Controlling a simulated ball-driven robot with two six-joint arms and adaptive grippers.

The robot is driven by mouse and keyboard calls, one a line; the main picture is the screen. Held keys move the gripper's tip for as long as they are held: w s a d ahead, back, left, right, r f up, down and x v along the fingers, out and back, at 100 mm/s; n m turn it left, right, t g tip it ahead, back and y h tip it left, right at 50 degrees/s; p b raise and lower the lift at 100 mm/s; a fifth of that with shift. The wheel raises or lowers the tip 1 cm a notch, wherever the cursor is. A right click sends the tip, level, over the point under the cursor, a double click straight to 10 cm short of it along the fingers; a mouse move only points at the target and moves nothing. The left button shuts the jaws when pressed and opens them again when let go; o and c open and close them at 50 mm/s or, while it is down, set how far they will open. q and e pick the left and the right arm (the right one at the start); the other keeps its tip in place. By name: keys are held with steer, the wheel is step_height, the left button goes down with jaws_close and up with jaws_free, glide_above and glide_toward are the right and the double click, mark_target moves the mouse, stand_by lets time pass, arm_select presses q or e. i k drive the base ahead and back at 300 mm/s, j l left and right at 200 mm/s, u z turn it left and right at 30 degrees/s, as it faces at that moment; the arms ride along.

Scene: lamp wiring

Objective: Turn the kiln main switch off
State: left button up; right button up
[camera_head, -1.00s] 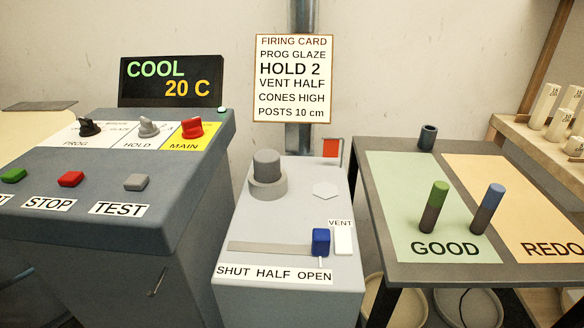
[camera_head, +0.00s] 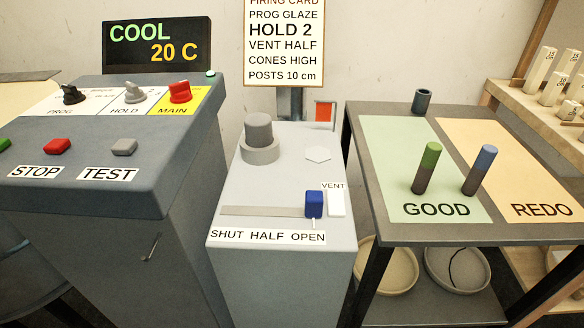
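The kiln main switch is a red knob (camera_head: 180,92) on a yellow panel marked MAIN (camera_head: 178,107), at the right end of the grey kiln console (camera_head: 110,190). Next to it on the left are a grey HOLD knob (camera_head: 134,92) and a black PROG knob (camera_head: 72,94). The black display (camera_head: 157,45) behind the console reads COOL and 20 C. A small lit green lamp (camera_head: 210,73) sits on the console's far right corner. Neither of my grippers shows in the head view.
Red STOP (camera_head: 57,146) and grey TEST (camera_head: 123,147) buttons sit on the console's front. A vent box (camera_head: 270,262) with a blue slider (camera_head: 314,204) at OPEN stands right of it.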

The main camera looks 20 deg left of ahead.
mark_target(180, 92)
steer(key=u, duration=1.55)
